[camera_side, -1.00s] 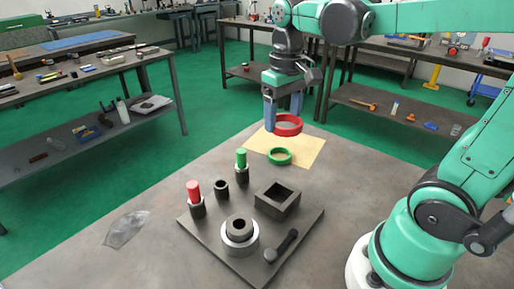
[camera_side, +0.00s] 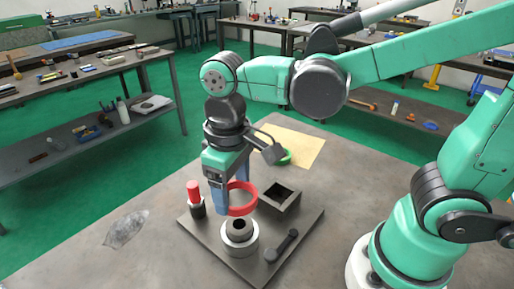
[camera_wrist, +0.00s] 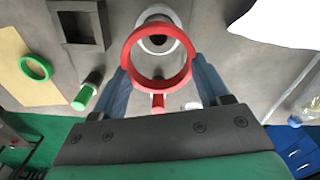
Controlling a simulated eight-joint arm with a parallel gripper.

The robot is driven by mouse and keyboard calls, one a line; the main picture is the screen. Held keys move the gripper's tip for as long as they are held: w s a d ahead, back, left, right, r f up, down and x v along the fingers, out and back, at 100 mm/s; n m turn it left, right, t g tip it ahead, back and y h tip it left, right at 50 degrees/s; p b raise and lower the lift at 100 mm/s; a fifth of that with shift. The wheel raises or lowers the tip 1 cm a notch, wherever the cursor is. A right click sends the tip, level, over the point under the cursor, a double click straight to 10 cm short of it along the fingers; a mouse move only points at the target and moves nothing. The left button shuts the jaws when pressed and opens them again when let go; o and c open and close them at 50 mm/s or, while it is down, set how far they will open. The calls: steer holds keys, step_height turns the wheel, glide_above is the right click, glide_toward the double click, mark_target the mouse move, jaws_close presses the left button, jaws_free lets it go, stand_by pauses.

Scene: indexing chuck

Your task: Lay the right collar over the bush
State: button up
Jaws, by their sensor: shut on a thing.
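The red collar (camera_side: 240,211) is gripped across its sides by the two blue fingers of my gripper (camera_side: 232,195). In the side view it hangs in the air, roughly level, above the bush (camera_side: 240,226), a dark ring seated in a pale round chuck (camera_side: 240,247). In the wrist view the red collar (camera_wrist: 131,52) lies between the fingertips (camera_wrist: 160,72), and part of the bush (camera_wrist: 157,42) shows through its opening. The collar is apart from the bush. The green collar (camera_wrist: 24,69) lies on the yellow mat.
The dark base plate (camera_side: 213,238) also carries a red-topped peg (camera_side: 194,194), a square hollow block (camera_side: 291,204) and a dark handle (camera_side: 282,245). In the wrist view a green-topped peg (camera_wrist: 83,97) stands close to one finger. The table left of the plate is mostly clear.

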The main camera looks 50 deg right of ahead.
steer(key=shift+f, duration=3.35)
steer(key=o, duration=1.2)
steer(key=shift+r, duration=2.8)
steer(key=d+r+m+t, duration=0.1)
steer(key=d+t, duration=0.1)
steer(key=d, duration=0.1)
steer(key=d+m+t, duration=0.1)
steer(key=d+t, duration=0.1)
steer(key=d, duration=0.1)
steer(key=w+d+r+m+t, duration=0.1)
steer(key=d+t, duration=0.2)
steer(key=d, duration=0.1)
steer(key=shift+w+r, duration=0.1)
steer(key=shift+r, duration=0.2)
